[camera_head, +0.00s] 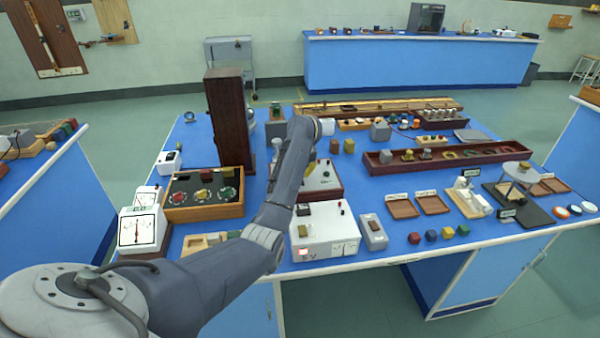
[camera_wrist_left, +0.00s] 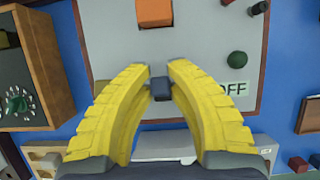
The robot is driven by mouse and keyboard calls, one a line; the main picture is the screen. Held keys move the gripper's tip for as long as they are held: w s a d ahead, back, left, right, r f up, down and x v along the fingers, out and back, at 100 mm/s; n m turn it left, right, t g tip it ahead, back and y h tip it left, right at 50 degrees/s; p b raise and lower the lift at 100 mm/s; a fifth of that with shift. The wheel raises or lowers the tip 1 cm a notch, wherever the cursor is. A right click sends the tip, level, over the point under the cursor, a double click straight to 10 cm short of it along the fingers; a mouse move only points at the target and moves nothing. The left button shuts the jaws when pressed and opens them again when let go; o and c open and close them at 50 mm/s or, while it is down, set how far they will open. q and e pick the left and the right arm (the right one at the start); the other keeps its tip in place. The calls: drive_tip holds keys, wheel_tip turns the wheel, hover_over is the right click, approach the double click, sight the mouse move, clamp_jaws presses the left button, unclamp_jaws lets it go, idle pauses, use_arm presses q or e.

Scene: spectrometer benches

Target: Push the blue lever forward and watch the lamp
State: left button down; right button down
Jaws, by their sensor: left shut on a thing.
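In the left wrist view the two yellow fingers of my left gripper (camera_wrist_left: 159,82) are closed in on a small dark blue lever (camera_wrist_left: 160,89). My right gripper is in neither view.
A tall dark wooden block (camera_head: 227,120) stands left of my forearm, behind a wooden box with round dials (camera_head: 204,193). A white power unit (camera_head: 325,230) is in front of the panel. A long dark red tray (camera_head: 480,155) lies to the right.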

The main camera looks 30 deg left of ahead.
use_arm(q)
drive_tip(key=shift+w+a+f+g+h, duration=0.1)
drive_tip(key=shift+f+g+h, duration=0.05)
drive_tip(key=shift+g+h, duration=0.15)
idle(0.4)
drive_tip(key=c, duration=1.3)
unclamp_jaws()
drive_tip(key=v, duration=1.2)
drive_tip(key=shift+w, duration=0.15)
